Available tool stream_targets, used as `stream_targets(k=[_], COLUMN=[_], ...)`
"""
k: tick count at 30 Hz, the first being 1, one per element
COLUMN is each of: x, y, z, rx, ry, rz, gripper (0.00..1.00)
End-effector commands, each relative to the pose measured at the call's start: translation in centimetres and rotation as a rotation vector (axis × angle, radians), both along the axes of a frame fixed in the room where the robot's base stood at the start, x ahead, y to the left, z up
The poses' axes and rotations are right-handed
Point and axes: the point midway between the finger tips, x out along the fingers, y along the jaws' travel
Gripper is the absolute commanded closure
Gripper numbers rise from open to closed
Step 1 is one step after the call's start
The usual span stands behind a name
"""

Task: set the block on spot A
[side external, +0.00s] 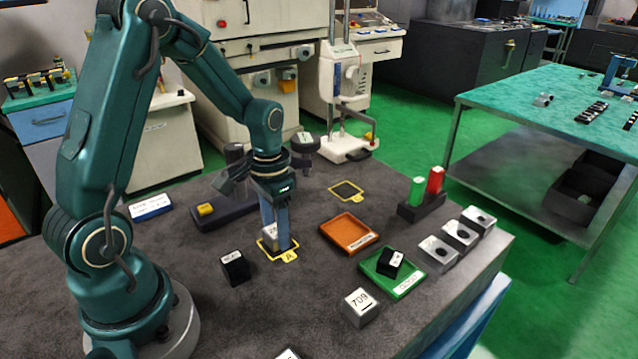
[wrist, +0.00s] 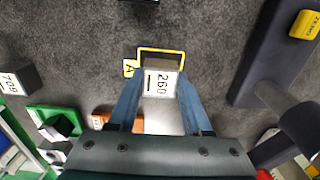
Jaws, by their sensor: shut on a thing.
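A light metal block (side external: 270,231) marked 260 is between the fingers of my gripper (side external: 276,243). The block also shows in the wrist view (wrist: 160,86), where my gripper (wrist: 160,98) is shut on it from both sides. Spot A, a yellow outline with an A tab (side external: 289,256), lies under the gripper on the dark table. In the wrist view the far edge of spot A (wrist: 161,49) shows beyond the block, and the block covers its near part. The block looks upright over spot A. I cannot tell whether it touches the table.
A black block (side external: 235,268) stands close to spot A, at its left front. An orange tray (side external: 328,236) is to the right; a green tray (side external: 405,289) holds a black block. Block 709 (side external: 361,306) stands in front. A dark fixture (side external: 222,216) stands behind left.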

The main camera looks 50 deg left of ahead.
Motion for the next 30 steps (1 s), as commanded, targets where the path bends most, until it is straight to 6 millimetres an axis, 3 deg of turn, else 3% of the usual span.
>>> stream_targets(k=[12,13,15,25,30], x=[0.0,0.0,0.0,0.0,0.1], y=[0.0,0.0,0.0,0.0,0.1], z=[-0.6,-0.5,-0.5,-0.3,1.3], rx=[0.0,0.0,0.0,0.001,0.002], ry=[0.0,0.0,-0.001,-0.001,-0.006], rz=[0.0,0.0,0.0,0.0,0.0], gripper=[1.0,0.39,0.21,0.21,0.21])
